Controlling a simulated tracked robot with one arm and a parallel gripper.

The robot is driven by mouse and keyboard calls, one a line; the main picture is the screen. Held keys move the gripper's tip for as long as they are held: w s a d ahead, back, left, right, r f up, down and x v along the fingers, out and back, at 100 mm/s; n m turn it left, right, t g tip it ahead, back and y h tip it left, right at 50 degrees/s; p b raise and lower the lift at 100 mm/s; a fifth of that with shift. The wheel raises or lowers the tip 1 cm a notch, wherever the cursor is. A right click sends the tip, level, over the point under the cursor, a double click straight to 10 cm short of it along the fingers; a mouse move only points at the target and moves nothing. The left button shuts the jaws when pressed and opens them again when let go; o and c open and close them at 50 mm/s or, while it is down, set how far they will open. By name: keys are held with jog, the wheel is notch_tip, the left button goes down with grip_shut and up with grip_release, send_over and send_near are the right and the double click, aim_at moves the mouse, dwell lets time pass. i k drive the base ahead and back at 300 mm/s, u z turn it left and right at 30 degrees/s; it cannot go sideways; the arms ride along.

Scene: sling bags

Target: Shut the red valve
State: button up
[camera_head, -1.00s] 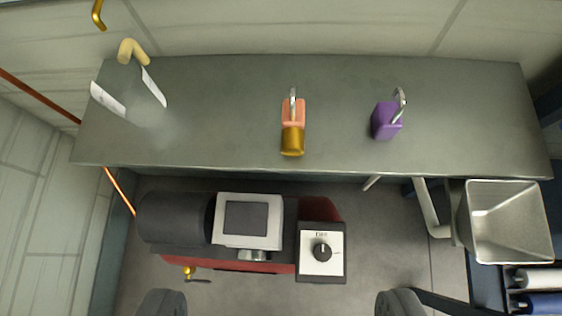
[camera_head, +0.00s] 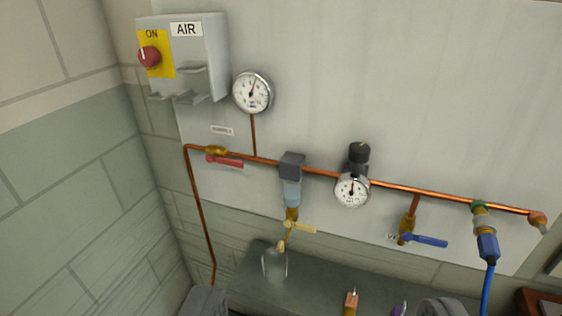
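The red valve (camera_head: 224,160) has a brass body on the copper pipe, at the upper left of the wall panel. Its red lever points right, lying roughly along the pipe. My gripper (camera_head: 322,305) shows at the bottom edge as two dark fingertips, spread wide apart. It is open with nothing between the fingers, and it is well below and apart from the red valve.
A grey AIR box (camera_head: 203,55) with a red knob sits above the valve. A gauge (camera_head: 252,92), a regulator (camera_head: 353,180) and a blue-handled valve (camera_head: 424,240) share the pipework. Below is a grey bench (camera_head: 335,283) with padlocks (camera_head: 350,302).

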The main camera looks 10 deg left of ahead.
aim_at(210, 159)
jog(key=k, duration=1.3)
jog(key=u, duration=0.35)
jog(key=i, duration=0.85)
jog(key=u, duration=0.35)
jog(key=i, duration=0.95)
jog(key=z, duration=0.1)
